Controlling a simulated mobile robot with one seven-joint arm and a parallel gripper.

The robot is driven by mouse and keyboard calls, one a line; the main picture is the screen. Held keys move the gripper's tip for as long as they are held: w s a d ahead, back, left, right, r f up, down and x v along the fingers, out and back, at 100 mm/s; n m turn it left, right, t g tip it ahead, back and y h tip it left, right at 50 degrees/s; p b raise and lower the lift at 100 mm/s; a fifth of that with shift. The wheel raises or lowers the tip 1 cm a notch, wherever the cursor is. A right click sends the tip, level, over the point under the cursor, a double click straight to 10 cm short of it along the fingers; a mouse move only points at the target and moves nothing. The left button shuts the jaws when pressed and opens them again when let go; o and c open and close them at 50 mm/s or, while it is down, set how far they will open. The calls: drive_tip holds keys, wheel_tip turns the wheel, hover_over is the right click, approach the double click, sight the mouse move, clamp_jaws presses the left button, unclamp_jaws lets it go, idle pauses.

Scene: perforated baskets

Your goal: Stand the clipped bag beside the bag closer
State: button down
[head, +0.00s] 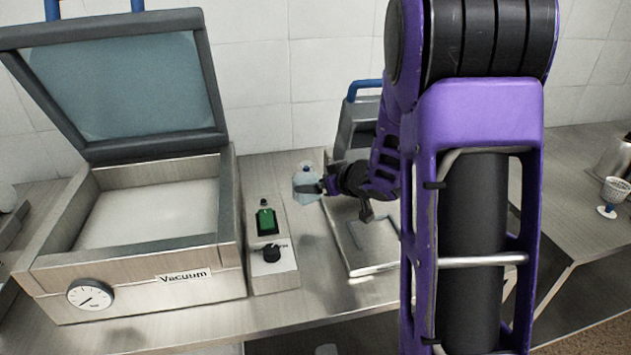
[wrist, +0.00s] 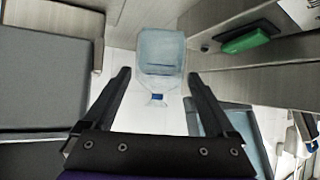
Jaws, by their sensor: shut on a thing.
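The clipped bag (head: 306,185) is a small, pale-blue, see-through bag. In the wrist view the bag (wrist: 161,50) has a gathered neck with a blue clip and sits between the two fingers. My gripper (head: 322,186) is shut on it from the right, above the steel counter; whether the bag touches the counter is unclear. In the wrist view my gripper (wrist: 160,80) has a finger on each side of the bag. A grey machine with a blue handle (head: 353,128), partly hidden behind my arm, may be the bag closer; I cannot tell for sure.
A vacuum machine (head: 205,271) with its lid raised stands left.

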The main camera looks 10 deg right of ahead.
sight(314, 203)
drive_tip(key=shift+f+b, duration=3.1)
drive_tip(key=shift+f+b, duration=0.35)
drive_tip(key=shift+f, duration=0.2)
unclamp_jaws()
drive_tip(key=shift+s, duration=0.1)
